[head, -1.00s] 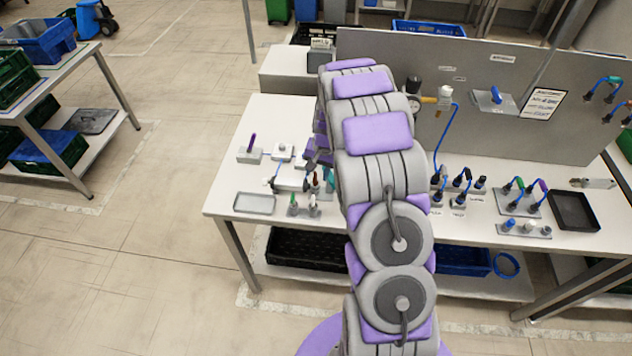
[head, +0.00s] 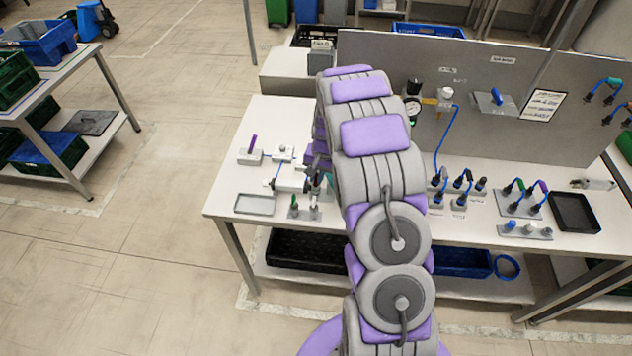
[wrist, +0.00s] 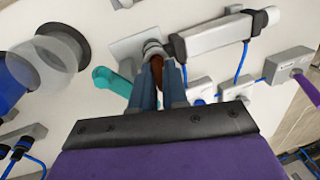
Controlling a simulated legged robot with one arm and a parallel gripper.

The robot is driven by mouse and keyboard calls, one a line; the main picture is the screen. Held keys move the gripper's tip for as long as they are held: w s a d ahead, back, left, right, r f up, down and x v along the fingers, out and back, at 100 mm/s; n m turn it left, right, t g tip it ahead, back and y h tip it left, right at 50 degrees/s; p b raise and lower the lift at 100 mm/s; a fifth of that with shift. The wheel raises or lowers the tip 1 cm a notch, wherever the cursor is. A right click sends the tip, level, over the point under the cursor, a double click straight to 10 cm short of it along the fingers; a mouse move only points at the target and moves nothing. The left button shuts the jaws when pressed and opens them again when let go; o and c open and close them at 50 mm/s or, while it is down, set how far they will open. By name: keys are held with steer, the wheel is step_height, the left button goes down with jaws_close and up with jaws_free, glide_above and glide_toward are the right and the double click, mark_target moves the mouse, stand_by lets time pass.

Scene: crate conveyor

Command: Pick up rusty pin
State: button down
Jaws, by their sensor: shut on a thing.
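In the wrist view my gripper (wrist: 160,88) is shut on the rusty pin (wrist: 157,68), a reddish-brown piece between the two blue-grey fingers. The pin's far end meets a grey metal collar on a pale block (wrist: 126,46). I cannot tell whether the pin is still seated in it. In the head view my gripper (head: 316,190) is small and partly hidden by my arm, above the left part of the white table (head: 226,200). The pin cannot be made out there.
A teal handle (wrist: 112,82) lies close left of the fingers. A grey cylinder (wrist: 218,36) with a blue hose is just right. A purple pin (head: 253,143) stands in a block farther left. A shallow grey tray (head: 255,205) lies at the front left edge.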

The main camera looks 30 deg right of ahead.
step_height(320, 180, up, 10)
steer(key=shift+a+p, duration=0.1)
steer(key=shift+p, duration=0.65)
